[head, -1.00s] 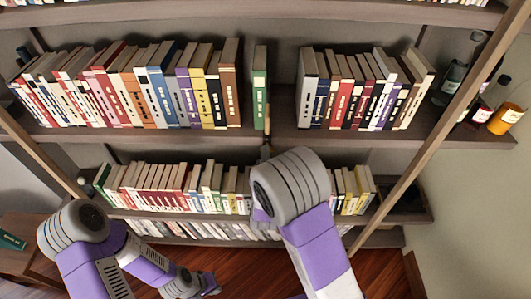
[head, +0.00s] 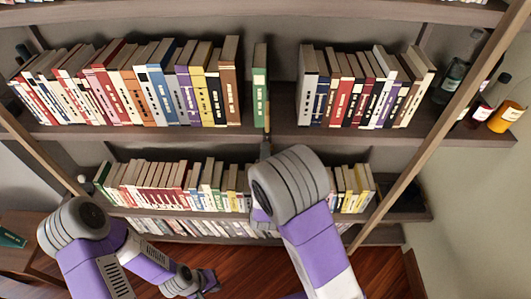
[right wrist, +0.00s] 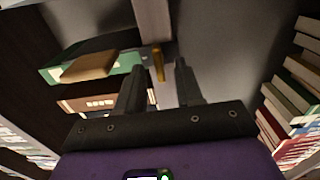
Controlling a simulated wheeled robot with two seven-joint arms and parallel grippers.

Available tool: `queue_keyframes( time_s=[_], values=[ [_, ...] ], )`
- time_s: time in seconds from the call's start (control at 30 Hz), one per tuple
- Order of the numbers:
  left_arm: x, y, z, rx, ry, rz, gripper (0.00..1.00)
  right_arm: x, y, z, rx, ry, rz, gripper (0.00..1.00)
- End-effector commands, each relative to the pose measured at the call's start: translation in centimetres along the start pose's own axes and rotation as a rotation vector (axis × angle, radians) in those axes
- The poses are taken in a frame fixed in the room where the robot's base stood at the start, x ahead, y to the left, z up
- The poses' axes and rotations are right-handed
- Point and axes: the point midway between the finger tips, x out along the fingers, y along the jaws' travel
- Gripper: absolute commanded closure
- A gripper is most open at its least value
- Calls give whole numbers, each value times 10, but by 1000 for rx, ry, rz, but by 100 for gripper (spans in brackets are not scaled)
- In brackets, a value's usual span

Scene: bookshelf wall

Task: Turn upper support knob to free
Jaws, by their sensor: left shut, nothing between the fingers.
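A small brass-coloured knob or lever (right wrist: 158,64) shows in the right wrist view, just beyond and between my right fingertips. Its exact turn position cannot be told, and no contact is clear. In the head view a thin brass strip (head: 267,110) shows beside the upright green book (head: 259,88) on the upper shelf. My right gripper (right wrist: 159,75) is open, fingers apart; in the head view its tip shows just below the upper shelf edge, the rest mostly hidden by my forearm. My left gripper (head: 213,284) is shut and empty, low over the floor.
The upper shelf (head: 285,137) holds a long row of books to the left and a shorter row (head: 360,92) to the right, with gaps around the green book. Bottles (head: 505,116) stand far right. A lower shelf (head: 160,212) holds more books.

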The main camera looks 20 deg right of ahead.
Motion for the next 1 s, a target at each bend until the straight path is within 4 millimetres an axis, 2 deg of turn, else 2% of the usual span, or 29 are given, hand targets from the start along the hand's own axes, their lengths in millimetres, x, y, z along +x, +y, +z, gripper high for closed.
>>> queue_keyframes(
  time_s=[0.2,0.4,0.57,1.0],
  values=[
    [0,0,0,0,0,0,100,-37,0,-1,-2,5,-3,64],
    [0,0,0,0,0,0,100,-63,-1,-1,-2,3,-3,64],
    [0,0,0,0,0,0,100,-70,0,0,-1,1,-2,64],
    [0,0,0,0,0,0,100,-69,0,0,-1,1,-2,64]
  ],
)
